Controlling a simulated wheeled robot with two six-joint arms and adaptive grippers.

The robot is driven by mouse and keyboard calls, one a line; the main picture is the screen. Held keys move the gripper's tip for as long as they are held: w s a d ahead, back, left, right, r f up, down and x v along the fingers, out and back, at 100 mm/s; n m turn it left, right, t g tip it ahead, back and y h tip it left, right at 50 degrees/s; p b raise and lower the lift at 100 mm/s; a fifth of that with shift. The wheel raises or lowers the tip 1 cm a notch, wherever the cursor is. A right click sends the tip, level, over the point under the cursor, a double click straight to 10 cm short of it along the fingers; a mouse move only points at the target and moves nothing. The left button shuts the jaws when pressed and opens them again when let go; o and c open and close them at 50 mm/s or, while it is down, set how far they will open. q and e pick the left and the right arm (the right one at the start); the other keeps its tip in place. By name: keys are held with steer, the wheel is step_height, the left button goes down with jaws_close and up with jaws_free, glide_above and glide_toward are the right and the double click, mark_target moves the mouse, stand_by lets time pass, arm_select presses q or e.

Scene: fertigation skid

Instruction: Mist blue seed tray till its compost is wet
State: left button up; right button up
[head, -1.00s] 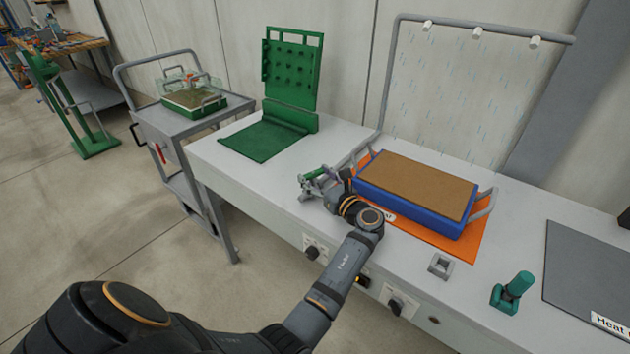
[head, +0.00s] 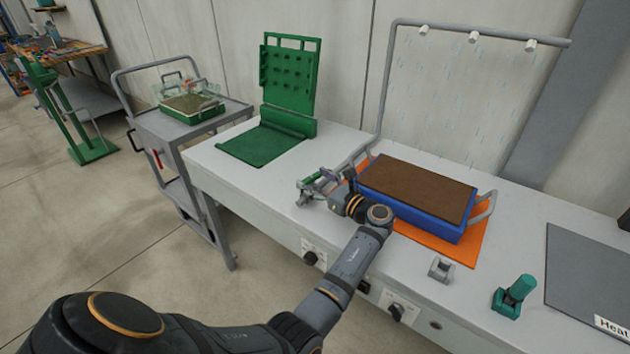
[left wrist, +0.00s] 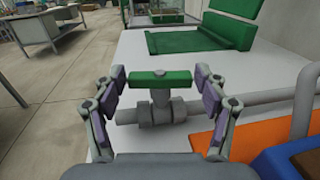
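The blue seed tray (head: 408,208) stands on an orange mat (head: 466,251), full of dark brown compost (head: 425,188). Pale blue streaks of mist fall below the nozzles (head: 476,37) of the grey overhead pipe. A valve with a green handle (left wrist: 160,78) sits on a grey pipe left of the tray; the handle lies along the pipe. My left gripper (left wrist: 163,80) has its fingers apart, one beyond each end of the handle, with small gaps; it also shows in the head view (head: 312,186). My right gripper is out of view.
A green hinged frame (head: 288,85) stands at the back left of the bench. A grey trolley (head: 185,125) carries a green tray. A small grey block (head: 441,268), a teal tool (head: 514,296) and a dark grey mat (head: 600,280) lie to the right.

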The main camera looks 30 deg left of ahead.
arm_select(q)
steer(key=shift+o, duration=0.8)
steer(key=shift+r, duration=0.1)
step_height(320, 180, up, 10)
